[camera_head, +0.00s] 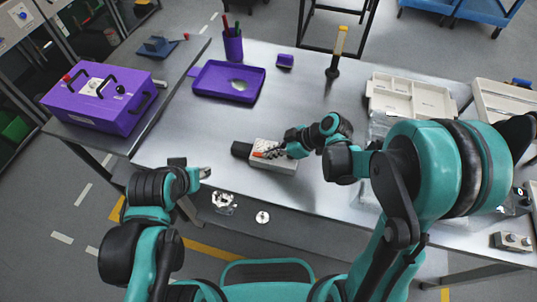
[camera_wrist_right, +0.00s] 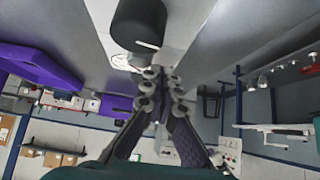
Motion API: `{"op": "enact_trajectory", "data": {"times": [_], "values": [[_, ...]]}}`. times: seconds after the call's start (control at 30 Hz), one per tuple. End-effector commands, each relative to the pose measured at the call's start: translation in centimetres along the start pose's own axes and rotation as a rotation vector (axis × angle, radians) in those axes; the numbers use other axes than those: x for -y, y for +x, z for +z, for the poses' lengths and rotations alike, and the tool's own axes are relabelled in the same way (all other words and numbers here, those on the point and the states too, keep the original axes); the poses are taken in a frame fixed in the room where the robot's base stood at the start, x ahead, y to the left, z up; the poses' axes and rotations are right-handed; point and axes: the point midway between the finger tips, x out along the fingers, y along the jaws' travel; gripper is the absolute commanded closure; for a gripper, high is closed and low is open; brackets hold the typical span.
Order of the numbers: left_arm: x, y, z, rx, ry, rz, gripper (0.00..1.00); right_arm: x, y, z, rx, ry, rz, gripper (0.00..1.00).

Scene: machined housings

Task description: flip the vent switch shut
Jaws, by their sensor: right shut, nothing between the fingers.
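A small light-grey housing (camera_head: 274,163) with an orange-red patch lies on the steel table, a black cylindrical end (camera_head: 241,149) at its left. The black part also shows in the right wrist view (camera_wrist_right: 138,24), just beyond my fingertips. My right gripper (camera_head: 266,153) is shut and empty, its fingertips over the top of the housing; I cannot tell whether they touch it. The fingers meet in the right wrist view (camera_wrist_right: 162,76). The vent switch is too small or hidden to make out. My left gripper (camera_head: 206,172) hangs at the table's front edge, away from the housing.
A purple tray (camera_head: 204,92), a purple pen cup (camera_head: 232,46) and a yellow-handled tool (camera_head: 336,52) stand behind. A purple case (camera_head: 75,112) is at the left. White organiser trays (camera_head: 410,98) fill the back right.

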Motion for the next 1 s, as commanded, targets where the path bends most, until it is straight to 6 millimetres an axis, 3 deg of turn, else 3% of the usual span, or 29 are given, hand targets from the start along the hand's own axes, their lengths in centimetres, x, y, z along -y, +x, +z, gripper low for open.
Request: {"op": "enact_trajectory", "data": {"times": [0.03,0.17,1.0], "values": [[0.0,1.1,0.8,0.000,0.000,0.000,0.58,-0.1,0.5,0.8,-0.033,0.003,0.002,1.00],[0.0,2.0,1.4,0.000,0.000,0.000,0.58,0.0,0.5,1.2,-0.065,-0.001,0.001,1.00],[0.0,0.6,0.4,0.000,0.000,0.000,0.58,0.0,-1.0,-0.3,-0.062,-0.002,0.000,1.00]]}}
